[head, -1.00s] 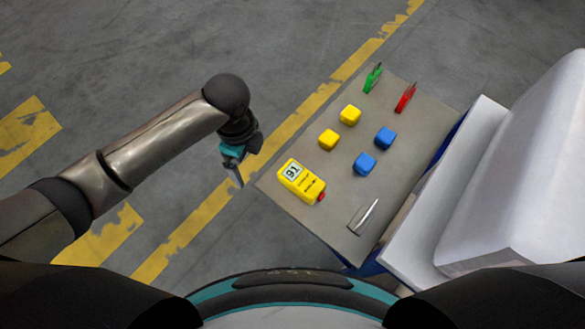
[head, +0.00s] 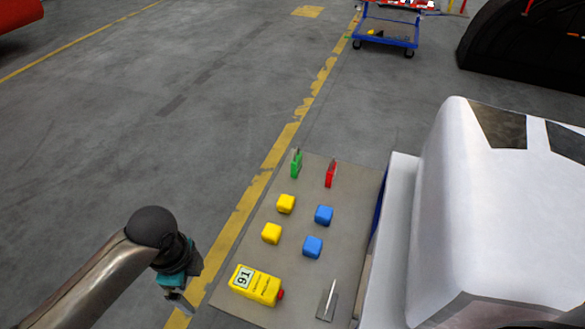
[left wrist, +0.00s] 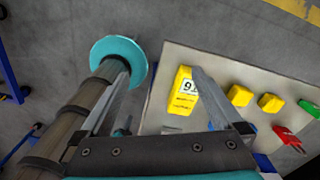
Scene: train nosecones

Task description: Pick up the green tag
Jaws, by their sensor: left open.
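The green tag (head: 296,163) is at the far left corner of the grey table top (head: 262,208) in the head view. It also shows at the right edge of the left wrist view (left wrist: 309,107). A red tag (head: 330,174) is just to its right. My left gripper (head: 182,303) is off the table's near left side, well short of the green tag. In the left wrist view its two fingers (left wrist: 165,98) are spread apart with nothing held between them. My right gripper is not in view.
Two yellow cubes (head: 286,204) and two blue cubes (head: 324,215) stand mid-table. A yellow device marked 91 (head: 257,285) and a metal piece (head: 327,302) are at the near end. A white nosecone (head: 485,215) stands along the right side. The floor to the left is clear.

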